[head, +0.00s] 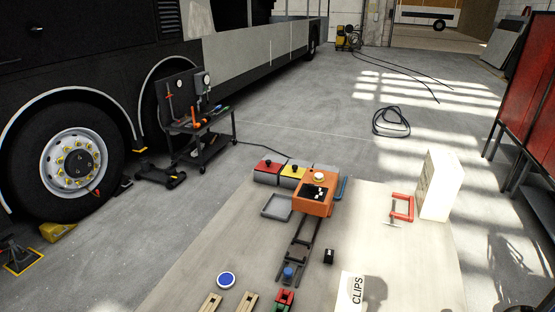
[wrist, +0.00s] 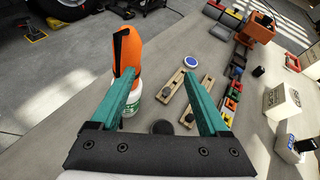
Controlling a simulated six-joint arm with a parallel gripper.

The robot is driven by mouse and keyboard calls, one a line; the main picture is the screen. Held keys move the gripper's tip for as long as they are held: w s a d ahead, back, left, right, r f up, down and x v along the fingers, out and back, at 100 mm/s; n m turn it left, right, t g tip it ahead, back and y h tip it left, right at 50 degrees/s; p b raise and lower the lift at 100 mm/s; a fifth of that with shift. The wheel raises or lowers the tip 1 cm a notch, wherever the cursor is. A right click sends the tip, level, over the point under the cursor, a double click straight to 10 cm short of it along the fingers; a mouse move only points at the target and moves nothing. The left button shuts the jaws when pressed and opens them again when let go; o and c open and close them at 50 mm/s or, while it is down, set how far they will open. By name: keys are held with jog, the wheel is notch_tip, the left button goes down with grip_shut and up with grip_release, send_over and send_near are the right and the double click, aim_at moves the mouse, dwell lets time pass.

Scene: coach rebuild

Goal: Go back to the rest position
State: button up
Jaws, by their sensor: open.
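My gripper (wrist: 157,74) shows in the wrist view with its two teal fingers spread apart and nothing held between them. It is above the workbench (wrist: 60,140). A white bottle with a tall orange top (wrist: 124,48) stands behind the left finger, which partly covers it. I cannot tell whether they touch. Two wooden strips with dark knobs (wrist: 176,82) and a blue-and-white disc (wrist: 191,61) lie beyond the fingers. My gripper does not show in the head view.
In the head view, an orange box (head: 313,206) stands on the bench (head: 205,255) by a dark rail. A red clamp (head: 402,207), a pale block (head: 439,184) and a CLIPS block (head: 350,291) are to the right. A coach and a tool cart (head: 198,128) stand behind.

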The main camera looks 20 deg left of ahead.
jog(key=w+d+r+m+h, duration=0.1)
jog(key=w+d+m+h, duration=0.2)
jog(key=w+d+m, duration=0.35)
jog(key=w+d+r+m+g+h, duration=0.1)
jog(key=w+d+m+h, duration=0.25)
jog(key=d, duration=0.55)
jog(key=w+d+r+m+h, duration=0.1)
jog(key=w+d+m+h, duration=0.3)
jog(key=d, duration=0.4)
jog(key=s+d+m+g+h, duration=0.35)
jog(key=d+m+g, duration=0.35)
jog(key=d+m, duration=0.8)
jog(key=s+d+r+m+g+y, duration=0.1)
jog(key=s+m+g+y, duration=0.3)
jog(key=m, duration=1.4)
jog(key=s+d+y, duration=0.1)
jog(key=s+y, duration=0.3)
jog(key=s, duration=0.4)
jog(key=shift+d+r+y, duration=0.15)
jog(key=shift+r+y, duration=0.1)
jog(key=shift+y, duration=0.15)
